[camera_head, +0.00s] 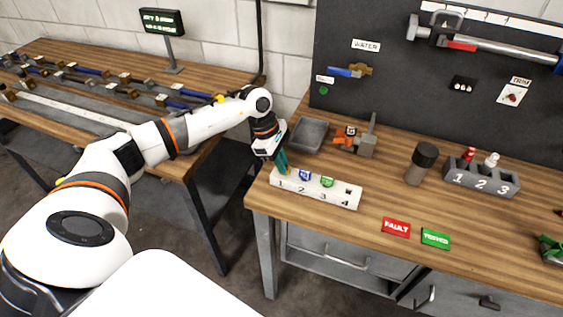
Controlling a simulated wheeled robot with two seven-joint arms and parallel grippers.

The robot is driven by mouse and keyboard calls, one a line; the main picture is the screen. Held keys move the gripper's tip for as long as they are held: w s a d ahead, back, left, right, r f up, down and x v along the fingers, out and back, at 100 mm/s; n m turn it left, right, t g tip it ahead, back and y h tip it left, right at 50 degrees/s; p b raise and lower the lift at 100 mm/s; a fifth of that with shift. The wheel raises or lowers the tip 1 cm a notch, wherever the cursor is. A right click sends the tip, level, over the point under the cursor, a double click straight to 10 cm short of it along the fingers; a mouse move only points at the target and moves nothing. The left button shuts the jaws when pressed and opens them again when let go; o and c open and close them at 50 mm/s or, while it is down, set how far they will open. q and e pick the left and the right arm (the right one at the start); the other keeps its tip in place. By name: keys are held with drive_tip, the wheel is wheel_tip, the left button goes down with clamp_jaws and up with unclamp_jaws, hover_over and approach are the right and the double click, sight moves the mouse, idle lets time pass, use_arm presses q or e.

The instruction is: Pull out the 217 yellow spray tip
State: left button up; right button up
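A white block (330,192) numbered 1 to 4 lies near the left end of the right-hand workbench. A blue tip (305,175) stands in it near 2 and a green tip (327,181) near 3. A dark hole shows near 4. My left gripper (282,169) points down at the block's left end, over position 1. Its teal fingers hide most of that slot. A small yellow patch shows by the fingertips, too little to tell whether it is gripped. I see no readable 217. My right gripper is not in view.
A grey tray (308,135) sits just behind the gripper, with an orange and grey fixture (357,140) beside it. A dark cylinder (421,163) and a grey numbered holder (481,178) stand right. Red FAULT (396,227) and green TESTED (435,238) plates lie in front.

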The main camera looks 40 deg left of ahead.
use_arm(q)
clamp_jaws()
drive_tip(key=shift+r, duration=0.6)
drive_tip(key=shift+r, duration=0.1)
drive_tip(key=shift+r+p, duration=1.4)
drive_tip(key=shift+r, duration=1)
